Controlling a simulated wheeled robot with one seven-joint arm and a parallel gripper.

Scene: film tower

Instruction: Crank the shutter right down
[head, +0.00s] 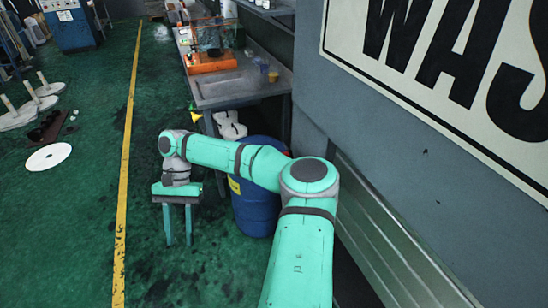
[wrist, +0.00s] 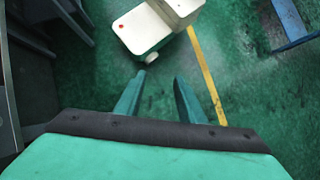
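My gripper (head: 178,240) points down over the green floor, left of a blue drum. Its two fingers are apart with nothing between them, and they also show in the wrist view (wrist: 160,80). A grey ribbed metal panel (head: 395,238) runs along the lower right of the head view, under the grey wall. It may be the shutter, but I cannot tell, and how far down it is does not show. I cannot make out a crank in either view.
The blue drum (head: 257,212) stands close right of my gripper. A grey workbench (head: 238,88) with an orange device (head: 212,62) is behind. A yellow floor line (head: 124,170) runs left. White round-based stands (head: 42,100) and a white disc (head: 48,157) lie far left. Floor between is clear.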

